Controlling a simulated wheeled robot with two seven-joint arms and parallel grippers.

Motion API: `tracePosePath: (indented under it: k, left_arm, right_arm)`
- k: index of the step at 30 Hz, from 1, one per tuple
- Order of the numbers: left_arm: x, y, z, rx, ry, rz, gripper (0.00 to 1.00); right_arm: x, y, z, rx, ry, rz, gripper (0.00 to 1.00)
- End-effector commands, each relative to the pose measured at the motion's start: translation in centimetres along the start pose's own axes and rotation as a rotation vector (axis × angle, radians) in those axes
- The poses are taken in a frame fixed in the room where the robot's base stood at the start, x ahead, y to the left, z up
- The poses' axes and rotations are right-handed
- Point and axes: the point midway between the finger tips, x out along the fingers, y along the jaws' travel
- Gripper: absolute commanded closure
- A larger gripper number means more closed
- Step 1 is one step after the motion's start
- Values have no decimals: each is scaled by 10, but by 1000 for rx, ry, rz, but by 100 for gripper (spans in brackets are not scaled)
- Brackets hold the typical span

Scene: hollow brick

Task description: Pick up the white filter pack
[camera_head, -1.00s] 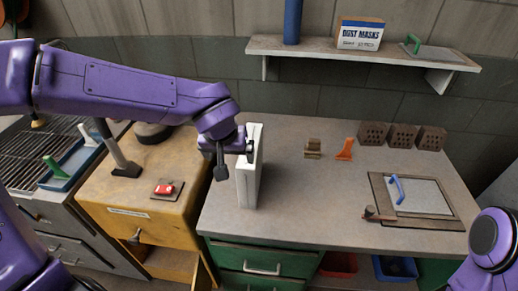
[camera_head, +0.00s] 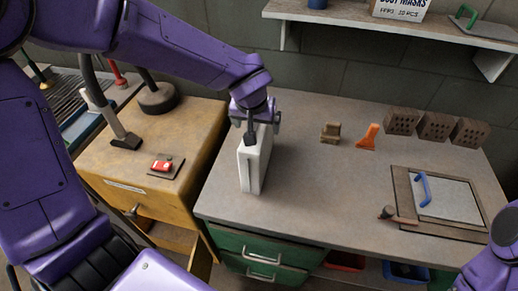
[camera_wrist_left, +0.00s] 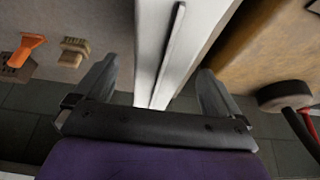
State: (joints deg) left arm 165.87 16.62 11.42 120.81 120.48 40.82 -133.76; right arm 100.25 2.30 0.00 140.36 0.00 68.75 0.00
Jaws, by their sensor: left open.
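The white filter pack (camera_head: 253,165) is a tall, narrow white block standing upright near the left end of the grey bench. My left gripper (camera_head: 256,122) is over its top in the head view and hides part of its upper end. In the left wrist view, the open fingers of my left gripper (camera_wrist_left: 158,72) are on either side of the pack (camera_wrist_left: 172,40), with visible gaps. My right arm shows at the lower right of the head view, but its gripper is out of view.
The wooden cabinet (camera_head: 190,130) with a red switch (camera_head: 161,166) is left of the bench (camera_head: 315,190). An orange tool (camera_head: 368,137), a brush (camera_head: 330,131), several hollow bricks (camera_head: 435,126) and a blue-handled lid (camera_head: 447,197) lie to the right. The shelf (camera_head: 390,24) overhangs behind.

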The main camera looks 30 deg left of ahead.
Motion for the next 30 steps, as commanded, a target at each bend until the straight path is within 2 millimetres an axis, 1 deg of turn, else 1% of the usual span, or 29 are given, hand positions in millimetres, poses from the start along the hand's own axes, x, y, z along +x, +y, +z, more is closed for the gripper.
tracePosePath:
  k: [3,6,30]
  left_arm:
    - [21,1,1,2,-3,-5,2]
    - [29,1,1,1,-1,-2,2]
    - [35,2,3,-1,-1,1,2]
  right_arm:
    - [-2,0,-1,0,0,0,57]
    - [-2,0,-1,0,0,0,57]
    - [-5,0,-2,0,0,0,57]
